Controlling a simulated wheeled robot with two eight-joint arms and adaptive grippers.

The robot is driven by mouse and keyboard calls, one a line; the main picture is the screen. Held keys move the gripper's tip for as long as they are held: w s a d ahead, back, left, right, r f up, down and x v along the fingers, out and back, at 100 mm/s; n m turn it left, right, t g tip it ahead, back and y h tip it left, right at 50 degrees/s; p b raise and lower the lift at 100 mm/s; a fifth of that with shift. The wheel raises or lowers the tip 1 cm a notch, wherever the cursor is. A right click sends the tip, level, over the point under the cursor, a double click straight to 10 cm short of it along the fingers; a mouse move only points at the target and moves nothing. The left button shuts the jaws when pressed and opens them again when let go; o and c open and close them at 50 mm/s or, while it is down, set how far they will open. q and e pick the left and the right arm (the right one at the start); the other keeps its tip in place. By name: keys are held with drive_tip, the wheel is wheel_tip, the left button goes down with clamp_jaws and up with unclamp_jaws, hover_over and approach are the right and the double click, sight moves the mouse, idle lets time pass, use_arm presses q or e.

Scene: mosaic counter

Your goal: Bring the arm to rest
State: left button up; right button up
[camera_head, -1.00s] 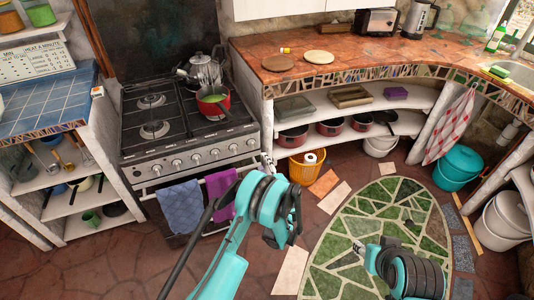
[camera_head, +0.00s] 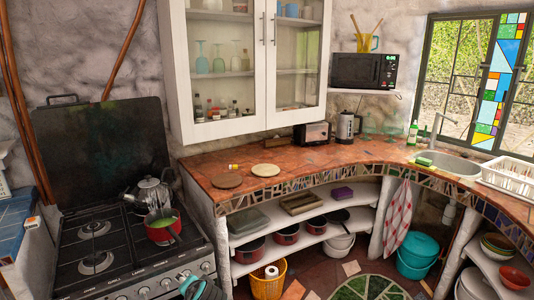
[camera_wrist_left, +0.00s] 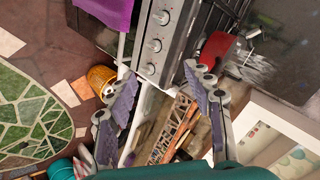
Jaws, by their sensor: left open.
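My left gripper (camera_wrist_left: 160,76) shows in the left wrist view, its two grey padded fingers spread apart with nothing between them. Behind them are the stove front, the shelf edge and the mosaic counter edge, seen tilted. My right arm and gripper are in neither current view.
The stove (camera_head: 120,275) bears a red pot (camera_head: 162,234) and a metal kettle (camera_head: 148,196). The tiled counter (camera_head: 320,160) curves right to the sink (camera_head: 455,166). A yellow basket (camera_head: 268,288) stands below the shelves. Glass-door cabinets (camera_head: 225,115) hang above.

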use_arm(q)
drive_tip(key=s+d+n+h, duration=0.2)
drive_tip(key=s+n, duration=0.1)
drive_tip(key=s, duration=0.9)
drive_tip(key=s+d+n+g+h, duration=0.1)
drive_tip(key=s+d+n+h, duration=0.1)
drive_tip(key=s, duration=1)
drive_tip(key=shift+d+n+g+h, duration=0.35)
drive_tip(key=shift+d+h, duration=0.2)
drive_tip(key=shift+h, duration=0.25)
